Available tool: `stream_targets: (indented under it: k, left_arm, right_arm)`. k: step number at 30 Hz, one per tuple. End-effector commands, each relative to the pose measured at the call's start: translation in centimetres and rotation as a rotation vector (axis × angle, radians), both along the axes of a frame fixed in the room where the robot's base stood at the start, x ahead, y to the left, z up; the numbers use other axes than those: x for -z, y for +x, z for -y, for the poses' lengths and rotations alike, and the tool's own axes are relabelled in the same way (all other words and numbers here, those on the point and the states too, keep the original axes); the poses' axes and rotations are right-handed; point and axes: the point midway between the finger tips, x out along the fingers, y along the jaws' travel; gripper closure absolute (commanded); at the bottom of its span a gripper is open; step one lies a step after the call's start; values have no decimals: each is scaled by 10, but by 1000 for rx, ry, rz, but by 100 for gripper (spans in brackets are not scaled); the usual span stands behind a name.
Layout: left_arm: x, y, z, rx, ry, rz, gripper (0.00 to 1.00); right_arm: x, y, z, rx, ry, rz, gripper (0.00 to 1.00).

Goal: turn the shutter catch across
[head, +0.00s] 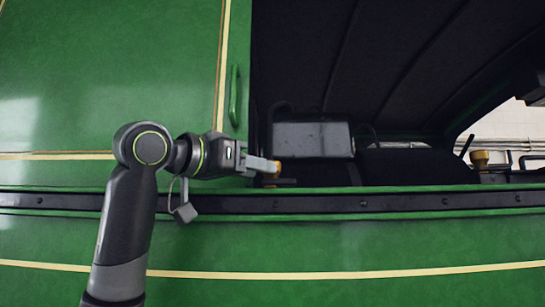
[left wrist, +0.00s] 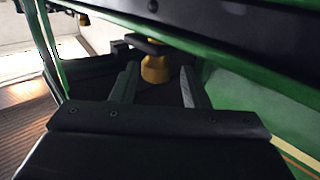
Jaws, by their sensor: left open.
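A small brass-coloured piece with a dark bar, which looks like the shutter catch (head: 278,172), sits at the lower left corner of the dark opening, just above the black rail. In the left wrist view the brass body of the catch (left wrist: 155,69) shows between my fingertips, with its dark bar just beyond. My left gripper (head: 268,166) is open with its fingers at the catch; it also shows in the left wrist view (left wrist: 159,78). I cannot tell whether a finger touches the brass. The gripper partly hides the catch in the head view. My right gripper is not in view.
A black bolted rail (head: 420,203) runs along the green tram side below the opening. A green handle (head: 235,96) stands on the panel above my gripper. A dark box (head: 312,139) is inside the opening. Another brass fitting (head: 480,157) is at the far right.

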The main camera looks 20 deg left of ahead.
Motion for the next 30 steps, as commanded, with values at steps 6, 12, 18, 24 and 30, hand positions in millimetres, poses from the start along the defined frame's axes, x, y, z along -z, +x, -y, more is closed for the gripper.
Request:
stream_targets:
  k: [6, 12, 18, 24, 30]
  left_arm:
    - [-4, 31, 17, 1, 0, -1, 59]
    - [-1, 42, 24, 0, 0, 1, 59]
    - [0, 44, 24, -1, 0, 2, 59]
    - [0, 44, 24, -1, 0, 2, 70]
    - [0, 44, 24, -1, 0, 2, 89]
  right_arm:
    - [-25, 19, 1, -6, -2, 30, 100]
    - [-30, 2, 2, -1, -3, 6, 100]
    - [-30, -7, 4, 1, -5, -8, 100]
    - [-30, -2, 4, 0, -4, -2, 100]
    - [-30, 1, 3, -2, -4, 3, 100]
